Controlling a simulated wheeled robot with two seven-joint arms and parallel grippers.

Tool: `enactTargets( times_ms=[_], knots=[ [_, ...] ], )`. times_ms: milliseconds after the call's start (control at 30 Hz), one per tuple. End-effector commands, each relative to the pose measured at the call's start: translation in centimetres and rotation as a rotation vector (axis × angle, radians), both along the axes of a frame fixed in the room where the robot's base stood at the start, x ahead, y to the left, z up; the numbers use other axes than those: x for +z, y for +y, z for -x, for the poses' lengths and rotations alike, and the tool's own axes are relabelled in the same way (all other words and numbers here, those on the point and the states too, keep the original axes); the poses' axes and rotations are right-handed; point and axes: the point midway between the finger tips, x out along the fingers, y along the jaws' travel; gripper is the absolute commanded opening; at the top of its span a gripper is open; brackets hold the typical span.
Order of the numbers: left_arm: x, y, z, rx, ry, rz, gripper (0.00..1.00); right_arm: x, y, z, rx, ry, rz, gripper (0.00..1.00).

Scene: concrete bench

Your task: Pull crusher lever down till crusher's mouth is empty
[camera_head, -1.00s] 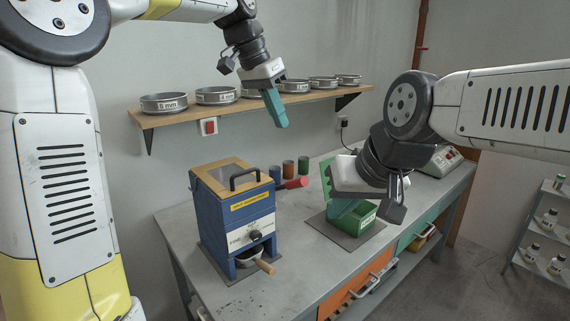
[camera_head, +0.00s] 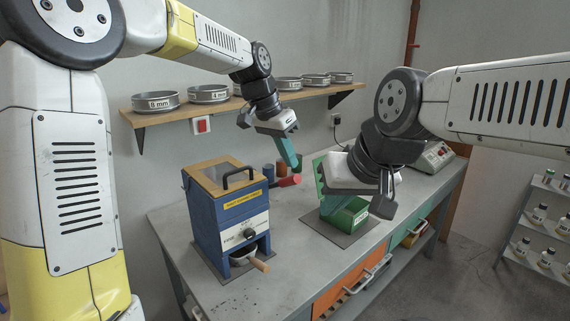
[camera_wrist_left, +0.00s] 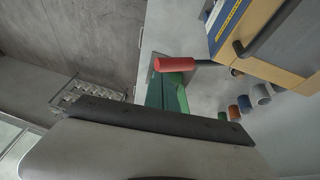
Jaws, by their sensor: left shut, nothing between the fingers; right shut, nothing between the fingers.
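The blue crusher (camera_head: 231,228) stands on the bench with a tan-framed lid (camera_head: 220,174) and black handle on top. Its mouth's contents cannot be made out. The red-gripped lever (camera_head: 289,181) sticks out beside the crusher, raised above the bench; its red grip and dark rod also show in the left wrist view (camera_wrist_left: 175,64). My left gripper (camera_head: 296,166) is shut and empty, its teal fingertips just above the red grip, apparently apart from it. My right gripper (camera_head: 331,206) is shut and empty, low in front of a green machine and partly hidden by its wrist.
A pan with a wooden handle (camera_head: 259,265) sits under the crusher. Small coloured cups (camera_head: 269,173) stand behind the lever. A shelf of sieves (camera_head: 208,94) runs along the wall above.

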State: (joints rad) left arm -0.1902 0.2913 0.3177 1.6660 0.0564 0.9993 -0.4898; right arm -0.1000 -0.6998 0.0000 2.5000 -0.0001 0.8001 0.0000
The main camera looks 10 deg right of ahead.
Motion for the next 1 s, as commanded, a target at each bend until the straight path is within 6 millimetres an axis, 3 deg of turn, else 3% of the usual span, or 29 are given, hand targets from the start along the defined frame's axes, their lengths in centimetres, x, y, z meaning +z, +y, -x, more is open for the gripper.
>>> enactTargets(
  times_ms=[200,767,1000],
  knots=[
    [-1.5,-0.6,0.3,-0.001,0.000,0.000,0.00,0.0,0.0,0.0,0.000,0.000,0.000,0.00],
    [-2.3,-0.9,0.8,-0.002,-0.021,-0.016,0.00,0.0,0.0,0.0,0.000,0.000,0.000,0.00],
    [-5.2,-2.2,2.8,-0.010,-0.121,-0.083,0.00,0.0,0.0,0.0,0.000,0.000,0.000,0.00]
  ],
)
